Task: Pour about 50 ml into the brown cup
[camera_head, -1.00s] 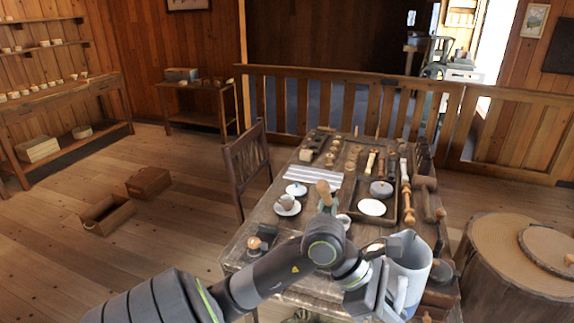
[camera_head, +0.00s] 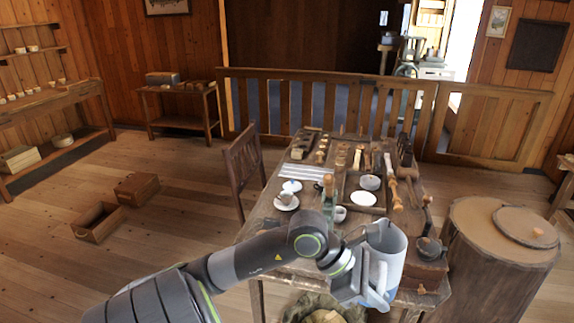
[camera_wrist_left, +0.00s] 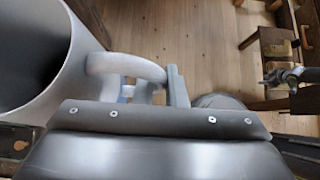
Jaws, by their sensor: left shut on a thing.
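A pale grey jug (camera_head: 391,270) hangs near the front right of the table, roughly upright. My left gripper (camera_head: 367,290) is shut on its handle. The jug's wide mouth (camera_wrist_left: 62,75) and handle (camera_wrist_left: 125,65) fill the upper left of the left wrist view; its contents cannot be made out. A small brownish cup (camera_head: 286,198) sits on a white saucer (camera_head: 287,207) at the table's left side, left of the jug. My right gripper is not in view.
A white cup (camera_head: 340,214) stands between the saucer and the jug, close behind my left arm. The wooden table (camera_head: 262,226) carries a white-lidded piece (camera_head: 292,186), a tray and several turned pieces. A chair (camera_head: 246,165) stands at left, a stump (camera_head: 495,255) at right.

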